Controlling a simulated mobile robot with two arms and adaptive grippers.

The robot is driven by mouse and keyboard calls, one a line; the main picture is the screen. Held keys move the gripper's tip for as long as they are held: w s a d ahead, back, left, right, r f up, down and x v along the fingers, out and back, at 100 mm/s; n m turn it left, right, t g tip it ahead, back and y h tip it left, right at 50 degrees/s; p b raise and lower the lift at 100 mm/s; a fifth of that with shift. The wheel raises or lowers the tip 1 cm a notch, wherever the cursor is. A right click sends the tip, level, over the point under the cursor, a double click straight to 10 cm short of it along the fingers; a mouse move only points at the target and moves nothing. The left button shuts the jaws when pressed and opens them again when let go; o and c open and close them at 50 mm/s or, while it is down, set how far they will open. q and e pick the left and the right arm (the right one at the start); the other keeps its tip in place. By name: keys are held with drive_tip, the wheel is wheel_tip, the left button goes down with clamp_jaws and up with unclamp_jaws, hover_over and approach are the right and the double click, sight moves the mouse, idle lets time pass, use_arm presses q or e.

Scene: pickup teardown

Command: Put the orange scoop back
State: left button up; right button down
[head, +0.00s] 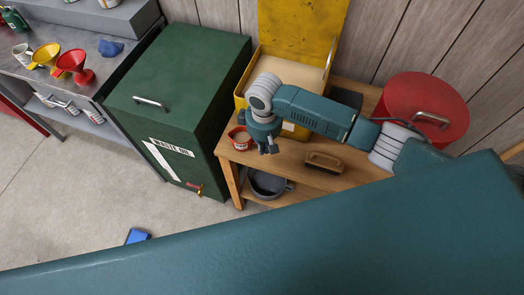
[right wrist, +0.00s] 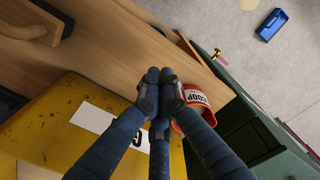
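A red-orange cup-like holder (head: 241,138) with a white label stands at the left end of the wooden bench (head: 290,160). In the right wrist view its label reads SCOOP, partly cut off, on the holder (right wrist: 194,100). No separate orange scoop can be made out. My right gripper (head: 269,150) hangs over the bench just right of the holder, pointing down. In the right wrist view its fingertips (right wrist: 160,90) are together, with nothing seen between them; they partly hide the holder. I cannot tell whether they touch it. My left gripper is out of view.
An open yellow bin (head: 239,91) stands behind the gripper, with a green waste oil cabinet (head: 180,95) to its left. A brush (head: 324,162) and a red drum (head: 425,100) are to the right. A blue tray (head: 137,236) lies on the floor.

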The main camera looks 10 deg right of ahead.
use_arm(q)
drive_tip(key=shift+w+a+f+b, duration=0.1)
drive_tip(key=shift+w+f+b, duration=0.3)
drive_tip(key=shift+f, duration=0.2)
use_arm(e)
drive_tip(key=shift+w+a+r, duration=0.1)
drive_tip(key=shift+w+r, duration=0.1)
drive_tip(key=shift+r, duration=1.1)
drive_tip(key=shift+w+a+r, duration=0.1)
drive_tip(key=shift+w+r, duration=0.1)
drive_tip(key=shift+r, duration=1.1)
